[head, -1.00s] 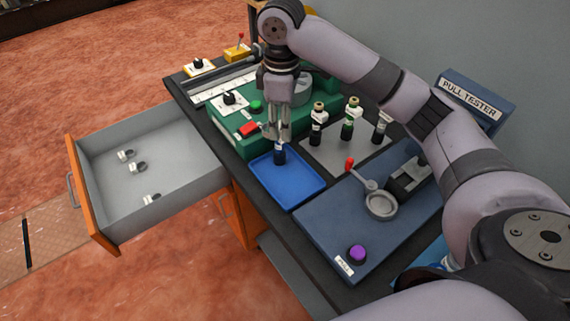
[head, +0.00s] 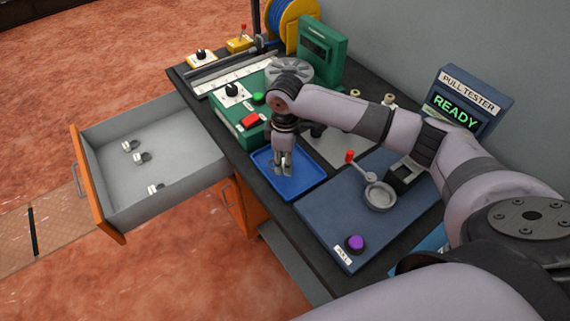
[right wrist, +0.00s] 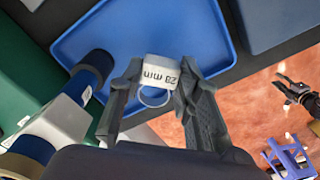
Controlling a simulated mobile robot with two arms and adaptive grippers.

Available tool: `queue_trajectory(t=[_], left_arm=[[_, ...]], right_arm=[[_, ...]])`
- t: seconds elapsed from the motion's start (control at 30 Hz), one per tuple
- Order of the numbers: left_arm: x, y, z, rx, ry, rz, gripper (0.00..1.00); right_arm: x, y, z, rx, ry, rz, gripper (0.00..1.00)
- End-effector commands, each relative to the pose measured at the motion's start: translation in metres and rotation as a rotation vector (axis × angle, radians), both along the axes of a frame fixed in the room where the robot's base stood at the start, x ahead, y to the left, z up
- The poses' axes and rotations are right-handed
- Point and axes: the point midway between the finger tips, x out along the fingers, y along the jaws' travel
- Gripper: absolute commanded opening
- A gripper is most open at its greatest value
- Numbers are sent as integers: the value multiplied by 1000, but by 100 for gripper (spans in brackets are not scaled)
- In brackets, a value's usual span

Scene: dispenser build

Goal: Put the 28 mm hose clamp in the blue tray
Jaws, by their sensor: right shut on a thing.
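My right gripper (head: 284,172) points down over the blue tray (head: 307,182). In the right wrist view its fingers (right wrist: 160,80) are shut on a hose clamp (right wrist: 159,69), a small ring with a white tag. The tag is upside down and seems to read 28 mm. The blue tray (right wrist: 150,25) lies beyond the clamp there; whether the clamp touches it I cannot tell. In the head view the clamp is too small to make out. A small dark gripper shape (right wrist: 300,95), probably my left one, shows over the floor; its jaw state is unclear.
Several clamps, such as this one (head: 141,158), lie in the open drawer (head: 190,165). A green box (head: 228,112) stands behind the tray. The pull tester base (head: 325,230) with a red-knobbed lever (head: 350,158) stands to the right. A dark cylinder with blue (right wrist: 92,70) is close to the fingers.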

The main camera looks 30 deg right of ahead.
Motion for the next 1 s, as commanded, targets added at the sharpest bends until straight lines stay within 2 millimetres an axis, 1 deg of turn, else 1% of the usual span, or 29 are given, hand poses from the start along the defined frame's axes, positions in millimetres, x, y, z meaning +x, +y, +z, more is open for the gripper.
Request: queue_trajectory(t=[0.03, 0.1, 0.2, 0.57, 0.6, 0.87, 1.0], left_arm=[[-2, 0, 2, 0, 4, 0, 30], [-5, 0, 3, 1, 8, 0, 30], [-9, 0, 3, 1, 13, 0, 30], [-11, -2, 3, -1, 17, 0, 30], [-11, -2, 3, -1, 17, 0, 30], [-11, -2, 3, -2, 17, 1, 30], [-10, -2, 3, -1, 16, 1, 30]], right_arm=[[-1, 0, -8, 0, 4, -1, 3], [0, 1, -18, 1, 3, -2, 3], [0, 0, -25, 0, 2, 0, 3], [0, 0, -29, 1, 1, 0, 3], [0, 0, -28, 0, 0, 0, 34], [0, 0, -28, 0, 0, 0, 51], [0, 0, -28, 0, 0, -1, 51]])
